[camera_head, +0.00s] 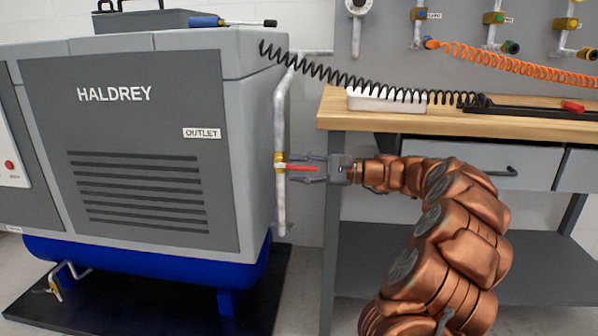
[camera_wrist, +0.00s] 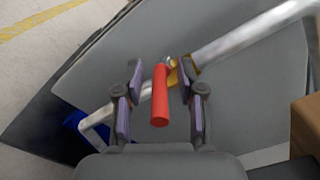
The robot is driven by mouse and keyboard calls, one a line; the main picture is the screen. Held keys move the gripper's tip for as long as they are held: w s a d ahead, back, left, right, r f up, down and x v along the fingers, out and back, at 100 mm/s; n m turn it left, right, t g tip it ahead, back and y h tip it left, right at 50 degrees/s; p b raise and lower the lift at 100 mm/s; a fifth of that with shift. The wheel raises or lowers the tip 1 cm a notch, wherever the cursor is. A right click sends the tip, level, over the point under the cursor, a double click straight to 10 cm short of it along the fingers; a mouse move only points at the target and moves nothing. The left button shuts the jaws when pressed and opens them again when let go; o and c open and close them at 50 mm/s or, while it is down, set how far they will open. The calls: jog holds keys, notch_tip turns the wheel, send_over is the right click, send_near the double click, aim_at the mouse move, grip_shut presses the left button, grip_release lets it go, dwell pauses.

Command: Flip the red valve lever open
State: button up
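The red valve lever (camera_head: 301,168) sticks out to the right from a brass valve (camera_head: 280,161) on a vertical pale pipe beside the grey compressor. My gripper (camera_head: 303,168) reaches in from the right, with one finger above the lever and one below it. In the wrist view, the red lever (camera_wrist: 160,98) lies between the two open fingers (camera_wrist: 158,88), with gaps visible on both sides. The brass valve (camera_wrist: 184,72) shows behind the fingertips on the pipe (camera_wrist: 245,38).
The grey compressor (camera_head: 150,150) marked HALDREY stands left on a blue tank (camera_head: 150,268). A wooden-topped workbench (camera_head: 450,122) stands right, close to my arm. A black coiled hose (camera_head: 340,77) hangs above, between compressor and bench.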

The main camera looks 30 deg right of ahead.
grip_shut()
dwell(0.3)
dwell(0.4)
